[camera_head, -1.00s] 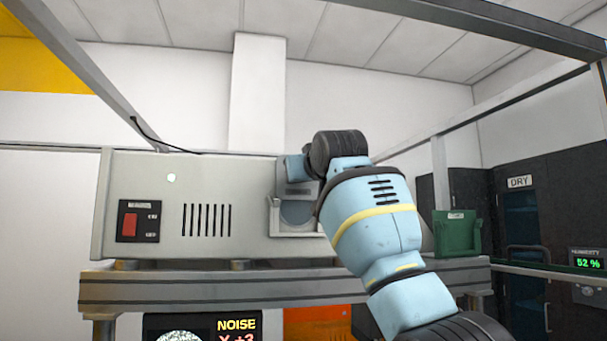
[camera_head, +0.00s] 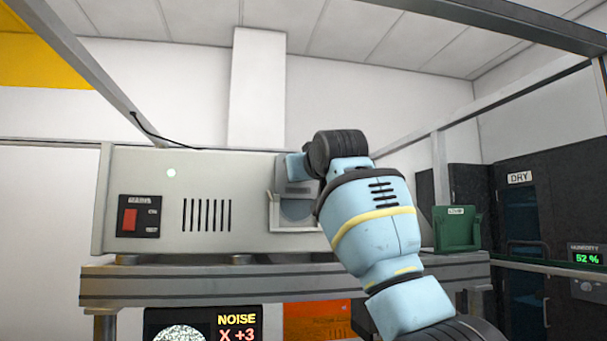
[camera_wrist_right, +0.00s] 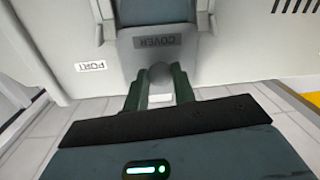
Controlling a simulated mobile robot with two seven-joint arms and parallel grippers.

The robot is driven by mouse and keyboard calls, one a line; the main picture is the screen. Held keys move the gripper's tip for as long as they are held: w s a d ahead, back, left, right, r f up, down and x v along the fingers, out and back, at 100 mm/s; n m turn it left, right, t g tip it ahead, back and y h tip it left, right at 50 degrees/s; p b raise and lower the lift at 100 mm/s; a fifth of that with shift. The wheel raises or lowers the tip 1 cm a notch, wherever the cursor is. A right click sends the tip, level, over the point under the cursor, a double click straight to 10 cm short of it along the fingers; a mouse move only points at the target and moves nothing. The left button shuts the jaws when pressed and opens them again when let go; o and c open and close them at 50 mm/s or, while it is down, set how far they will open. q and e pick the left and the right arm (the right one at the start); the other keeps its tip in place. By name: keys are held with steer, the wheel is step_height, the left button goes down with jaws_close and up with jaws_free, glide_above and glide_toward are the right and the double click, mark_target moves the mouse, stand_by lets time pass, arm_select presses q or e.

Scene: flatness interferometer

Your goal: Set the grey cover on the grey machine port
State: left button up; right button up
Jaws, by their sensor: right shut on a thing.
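The grey machine (camera_head: 165,225) is a wide box on a bench. The grey cover (camera_wrist_right: 192,50), with an upside-down COVER label, is in the right wrist view. My right gripper (camera_wrist_right: 160,88) is shut on the cover's round knob. In the head view the cover (camera_head: 282,172) shows as a grey plate above the port opening, close to the machine's front. I cannot tell whether it touches the port frame. My left gripper is not in view.
A green holder (camera_head: 457,230) stands right of the machine on the bench (camera_head: 200,283). A dark dry cabinet (camera_head: 520,215) is at the far right. A noise display (camera_head: 203,325) sits under the bench. Metal frame bars (camera_head: 85,65) cross overhead.

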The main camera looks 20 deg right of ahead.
mark_target(298, 195)
steer(key=shift+w+f, duration=0.15)
steer(key=shift+f, duration=2.25)
stand_by(1.1)
steer(key=shift+a, duration=0.25)
steer(key=shift+c, duration=0.4)
steer(key=shift+d+r, duration=0.15)
steer(key=shift+r, duration=0.15)
steer(key=shift+n+g, duration=0.4)
steer(key=shift+n, duration=0.6)
steer(key=shift+r, duration=0.15)
